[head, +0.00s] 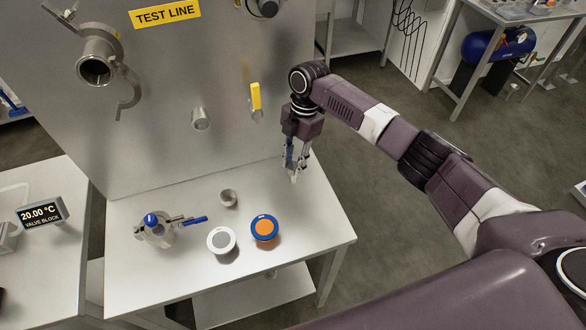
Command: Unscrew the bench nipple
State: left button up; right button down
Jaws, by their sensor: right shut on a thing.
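My right gripper (295,165) points down above the right side of the white bench (318,225). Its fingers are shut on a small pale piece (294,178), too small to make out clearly. A short grey metal cylinder (229,198), possibly the bench nipple, stands upright on the bench, left of the gripper and apart from it. A metal valve assembly with a blue lever (160,230) stands on the bench at the left. I cannot tell for sure which part is the bench nipple. My left gripper is out of view.
Behind rises a steel panel (150,110) with a pipe stub (200,118), a yellow-handled valve (256,97) and a clamped port (96,68).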

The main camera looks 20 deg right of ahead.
jog(key=shift+f+n+b, duration=0.25)
jog(key=shift+n+b, duration=0.75)
jog(key=shift+n, duration=0.1)
jog(key=shift+w+r+n+g+b, duration=0.1)
jog(key=shift+n+g+b, duration=0.3)
jog(key=shift+n, duration=0.7)
jog(key=shift+r+n+h, duration=0.1)
jog(key=shift+n+h, duration=0.2)
jog(key=c, duration=1.9)
grip_release()
